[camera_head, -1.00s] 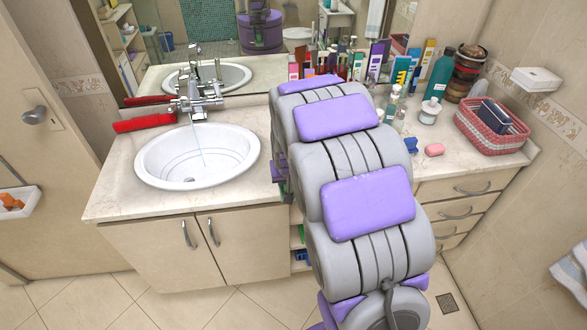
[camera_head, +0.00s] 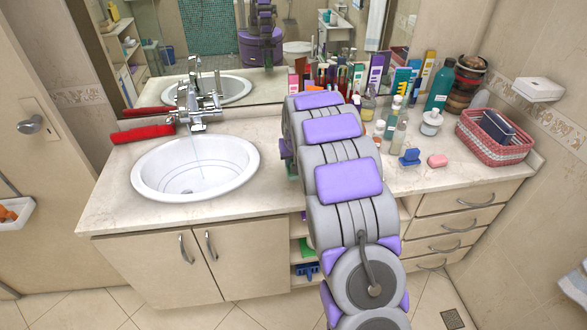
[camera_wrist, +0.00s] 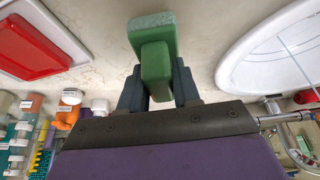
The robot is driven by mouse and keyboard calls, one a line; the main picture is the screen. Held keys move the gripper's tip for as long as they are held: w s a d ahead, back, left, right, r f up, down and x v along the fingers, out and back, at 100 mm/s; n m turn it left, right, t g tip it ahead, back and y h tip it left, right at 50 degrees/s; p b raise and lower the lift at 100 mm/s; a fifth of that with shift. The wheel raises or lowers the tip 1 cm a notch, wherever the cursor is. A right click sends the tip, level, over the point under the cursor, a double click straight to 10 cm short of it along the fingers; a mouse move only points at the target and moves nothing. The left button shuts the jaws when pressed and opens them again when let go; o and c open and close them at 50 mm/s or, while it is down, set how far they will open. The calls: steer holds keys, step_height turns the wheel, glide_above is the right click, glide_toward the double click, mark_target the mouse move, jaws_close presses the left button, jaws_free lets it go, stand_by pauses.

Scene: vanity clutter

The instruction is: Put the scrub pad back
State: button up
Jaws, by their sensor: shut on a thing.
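In the wrist view, a green scrub pad (camera_wrist: 153,48) with a paler, rough-looking far face is held between the two dark fingers of my gripper (camera_wrist: 157,84). The gripper is shut on it, over the beige counter. The pad looks clear of other objects, but I cannot tell its height above the counter. A red dish-like thing with a white rim (camera_wrist: 38,38) lies at the upper left of this view.
The white sink (camera_head: 195,168) is beside the gripper, with a chrome tap (camera_head: 198,105) and red-handled item (camera_head: 142,134). Bottles (camera_head: 390,118), a blue item (camera_head: 410,157), pink soap (camera_head: 438,161) and a red-white basket (camera_head: 490,150) stand right. Open shelves (camera_head: 303,248) are below.

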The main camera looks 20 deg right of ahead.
steer(key=shift+a+f+b, duration=0.15)
steer(key=shift+f+b, duration=0.45)
steer(key=shift+f, duration=1.15)
steer(key=shift+r, duration=0.1)
steer(key=o, duration=1)
steer(key=p+v, duration=0.3)
steer(key=v, duration=0.8)
steer(key=s+a+r+g, duration=0.1)
steer(key=s+a+r, duration=0.1)
steer(key=s+a, duration=0.35)
steer(key=s+a+r+n+g+y, duration=0.1)
steer(key=s+a+r, duration=0.15)
steer(key=s, duration=0.65)
steer(key=s+a+r+g, duration=0.1)
steer(key=s+a+r, duration=0.1)
steer(key=s+a, duration=0.35)
steer(key=s+a+g, duration=0.1)
steer(key=s, duration=0.7)
steer(key=s+a+n+g, duration=0.1)
steer(key=s+a, duration=0.1)
steer(key=s, duration=0.7)
steer(key=s+a+n+g, duration=0.1)
steer(key=s, duration=0.8)
steer(key=shift+a+f, duration=0.3)
